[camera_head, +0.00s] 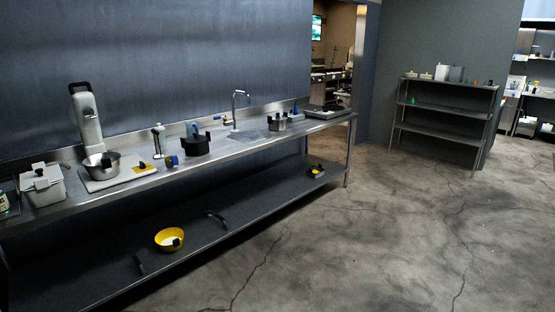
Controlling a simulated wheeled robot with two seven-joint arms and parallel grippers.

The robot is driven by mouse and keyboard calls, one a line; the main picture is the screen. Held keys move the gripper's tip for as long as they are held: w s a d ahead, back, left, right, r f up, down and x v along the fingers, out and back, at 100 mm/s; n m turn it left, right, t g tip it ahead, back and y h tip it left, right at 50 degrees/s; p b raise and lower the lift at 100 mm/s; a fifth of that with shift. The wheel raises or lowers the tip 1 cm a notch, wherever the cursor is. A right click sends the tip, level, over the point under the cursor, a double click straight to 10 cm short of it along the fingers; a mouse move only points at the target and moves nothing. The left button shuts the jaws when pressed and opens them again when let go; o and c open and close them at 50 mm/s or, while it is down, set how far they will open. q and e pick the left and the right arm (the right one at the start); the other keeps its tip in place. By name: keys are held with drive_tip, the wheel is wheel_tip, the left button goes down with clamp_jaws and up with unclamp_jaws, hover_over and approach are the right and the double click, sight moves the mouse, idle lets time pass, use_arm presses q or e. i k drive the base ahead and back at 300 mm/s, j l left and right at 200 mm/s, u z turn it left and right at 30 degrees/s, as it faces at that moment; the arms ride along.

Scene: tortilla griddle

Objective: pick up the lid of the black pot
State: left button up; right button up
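The black pot (196,148) stands on the steel counter, left of the sink and faucet. A dark lid (196,137) appears to sit on top of it, with a small raised knob. The pot is small and dark here, so the seam between lid and pot is hard to make out. Neither of my grippers shows in the head view, and nothing is seen touching the pot.
A stand mixer (88,120) with a metal bowl (101,165) and a blue-and-black item (171,162) stand left of the pot. The faucet (236,108) and a metal pot (277,123) are right. A yellow bowl (169,239) sits on the lower shelf. The front floor is clear.

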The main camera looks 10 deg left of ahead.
sight(197, 139)
drive_tip(key=i+j+u, duration=0.3)
drive_tip(key=i, duration=0.25)
drive_tip(key=i+j+u, duration=0.35)
drive_tip(key=i, duration=0.25)
drive_tip(key=i+u, duration=0.3)
drive_tip(key=i, duration=0.3)
